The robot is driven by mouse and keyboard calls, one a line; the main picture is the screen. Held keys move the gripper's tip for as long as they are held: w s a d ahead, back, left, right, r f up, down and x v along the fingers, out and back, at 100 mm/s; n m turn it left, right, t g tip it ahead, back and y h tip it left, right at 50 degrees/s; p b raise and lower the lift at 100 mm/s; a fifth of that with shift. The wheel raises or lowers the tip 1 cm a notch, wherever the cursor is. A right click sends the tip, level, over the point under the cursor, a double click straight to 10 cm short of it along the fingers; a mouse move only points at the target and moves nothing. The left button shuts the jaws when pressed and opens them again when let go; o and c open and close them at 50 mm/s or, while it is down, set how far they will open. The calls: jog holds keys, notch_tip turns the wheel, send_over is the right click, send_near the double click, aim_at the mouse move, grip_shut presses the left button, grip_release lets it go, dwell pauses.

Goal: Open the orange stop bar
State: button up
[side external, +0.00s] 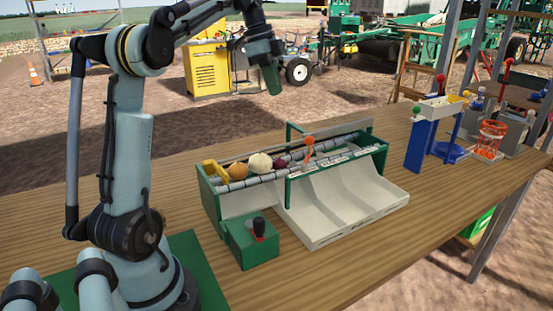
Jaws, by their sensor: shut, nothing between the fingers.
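The orange stop bar (309,147) is a small upright orange piece with a rounded top. It stands at the middle of the green-framed sorting machine (207,200), beside its roller bed. A brown onion (237,171), a white onion (259,163) and a dark red onion (281,163) lie in a row on the rollers, to the left of the bar. My gripper (273,80) is shut and empty. It hangs in the air high above the machine, well apart from the bar. Its fingertips are small in this view.
A green box with a dark joystick (259,230) stands in front of the machine. Pale sloping chutes (345,200) fill its right front. A blue stand (421,145) and an orange basket (491,138) are at the table's right. The wooden table (400,255) is bare at front right.

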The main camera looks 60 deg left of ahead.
aim_at(309, 137)
jog(key=shift+o, duration=1.1)
jog(key=shift+w+d+r, duration=0.1)
jog(key=shift+d, duration=0.2)
jog(key=o, duration=0.6)
jog(key=w+d+m+y, duration=0.1)
jog(key=d+m, duration=0.1)
jog(key=d+m+y, duration=0.1)
jog(key=d+m, duration=0.1)
jog(key=d, duration=0.1)
jog(key=w+d+m+y, duration=0.1)
jog(key=d, duration=0.2)
jog(key=shift+w+d+m, duration=0.2)
jog(key=shift+w+m, duration=0.15)
jog(key=shift+m, duration=0.05)
jog(key=f, duration=0.3)
jog(key=w+f, duration=0.1)
jog(key=f, duration=0.3)
jog(key=w+f, duration=0.1)
jog(key=f, duration=0.3)
jog(key=shift+w+a+f, duration=0.1)
jog(key=shift+a+f, duration=0.15)
grip_shut()
